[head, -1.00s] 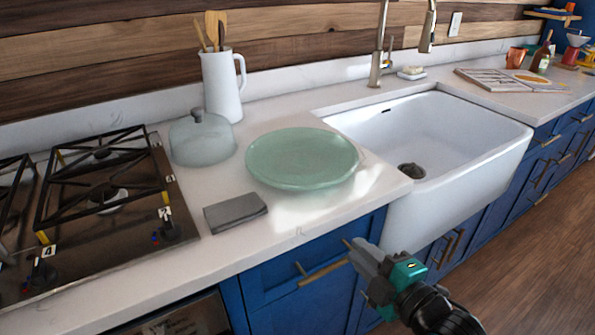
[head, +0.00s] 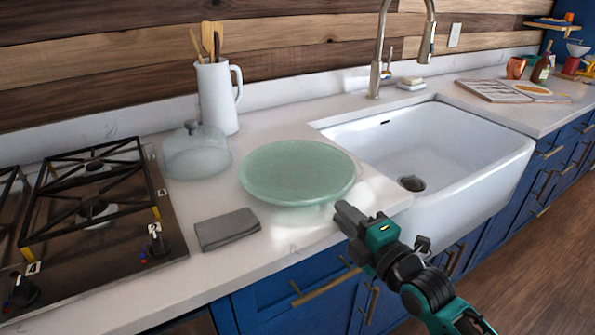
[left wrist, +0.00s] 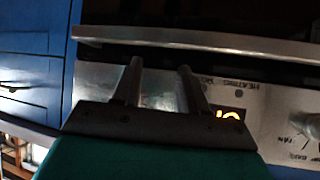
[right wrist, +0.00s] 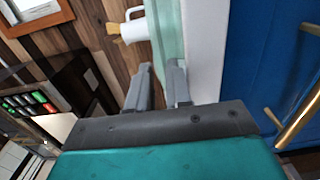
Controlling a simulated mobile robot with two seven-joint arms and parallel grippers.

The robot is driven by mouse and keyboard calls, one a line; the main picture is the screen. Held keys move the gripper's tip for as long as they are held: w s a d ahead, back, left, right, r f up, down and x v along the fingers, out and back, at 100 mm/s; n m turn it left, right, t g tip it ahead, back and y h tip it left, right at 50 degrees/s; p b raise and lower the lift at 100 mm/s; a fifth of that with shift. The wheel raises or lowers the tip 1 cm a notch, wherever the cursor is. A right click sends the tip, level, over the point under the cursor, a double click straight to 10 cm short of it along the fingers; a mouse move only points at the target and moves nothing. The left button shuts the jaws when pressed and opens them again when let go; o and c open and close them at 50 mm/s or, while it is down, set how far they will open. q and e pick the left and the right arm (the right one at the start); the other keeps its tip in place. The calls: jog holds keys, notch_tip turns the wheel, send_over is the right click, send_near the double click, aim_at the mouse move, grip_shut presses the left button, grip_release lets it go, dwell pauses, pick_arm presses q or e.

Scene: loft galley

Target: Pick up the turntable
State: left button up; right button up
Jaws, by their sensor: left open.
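The turntable (head: 298,172) is a round, pale green disc lying flat on the white counter, left of the sink. Its edge also shows in the right wrist view (right wrist: 170,35). My right gripper (head: 345,212) is at the counter's front edge, close to the turntable's near right rim.
A grey folded cloth (head: 227,229) lies left of the turntable. A glass dome (head: 196,152) and a white utensil pitcher (head: 217,98) stand behind it. The gas hob (head: 90,225) is at left, the white sink (head: 435,150) at right. Drawer handles (head: 325,287) stick out below.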

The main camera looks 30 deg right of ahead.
aim_at(329, 201)
jog(key=shift+w+a, duration=0.15)
jog(key=shift+w, duration=1.15)
jog(key=shift+w+a, duration=0.1)
jog(key=shift+w, duration=1.15)
jog(key=shift+c, duration=0.3)
grip_shut()
jog(key=shift+r, duration=0.2)
